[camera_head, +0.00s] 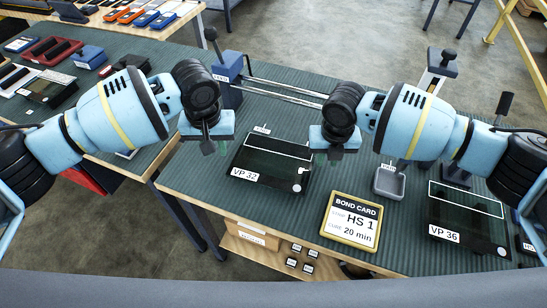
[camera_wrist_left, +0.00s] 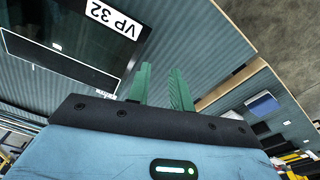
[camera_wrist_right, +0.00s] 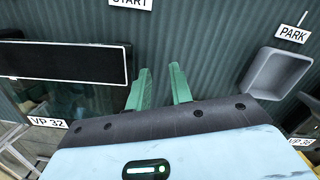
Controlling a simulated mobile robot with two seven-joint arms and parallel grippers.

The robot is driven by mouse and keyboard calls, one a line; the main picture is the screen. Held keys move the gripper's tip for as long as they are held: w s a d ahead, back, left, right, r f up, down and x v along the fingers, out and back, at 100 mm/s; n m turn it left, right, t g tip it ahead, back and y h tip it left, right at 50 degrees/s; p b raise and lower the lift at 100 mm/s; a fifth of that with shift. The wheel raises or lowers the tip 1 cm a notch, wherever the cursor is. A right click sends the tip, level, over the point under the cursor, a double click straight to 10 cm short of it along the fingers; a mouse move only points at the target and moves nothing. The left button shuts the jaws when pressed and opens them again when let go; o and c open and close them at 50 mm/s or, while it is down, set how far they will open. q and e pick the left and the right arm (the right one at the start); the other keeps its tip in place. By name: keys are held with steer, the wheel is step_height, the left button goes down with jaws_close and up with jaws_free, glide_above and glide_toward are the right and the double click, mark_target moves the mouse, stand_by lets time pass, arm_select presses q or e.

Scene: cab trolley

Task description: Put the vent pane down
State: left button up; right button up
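The vent pane labelled VP 32 (camera_head: 266,163) is a dark, glassy rectangle with a white outline. It appears to lie flat on the green ribbed bench mat (camera_head: 205,180). It also shows in the left wrist view (camera_wrist_left: 75,52) and the right wrist view (camera_wrist_right: 65,62). My left gripper (camera_head: 208,149) hangs off its left side and my right gripper (camera_head: 334,155) off its right side. Both have their green fingers apart with nothing between them, clear of the pane. A second pane labelled VP 36 (camera_head: 468,217) lies at the right of the bench.
A yellow-framed bond card (camera_head: 351,220) lies in front of the panes. A small grey tray (camera_head: 389,182) sits right of my right gripper. A blue block (camera_head: 229,66) with metal rods stands behind. Upright tools (camera_head: 438,70) stand back right. A side table (camera_head: 60,110) holds devices.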

arm_select(q)
step_height(320, 180, up, 7)
steer(key=shift+s, duration=0.25)
steer(key=shift+f, duration=0.1)
arm_select(e)
step_height(320, 180, up, 12)
steer(key=shift+s, duration=0.45)
steer(key=shift+f, duration=0.1)
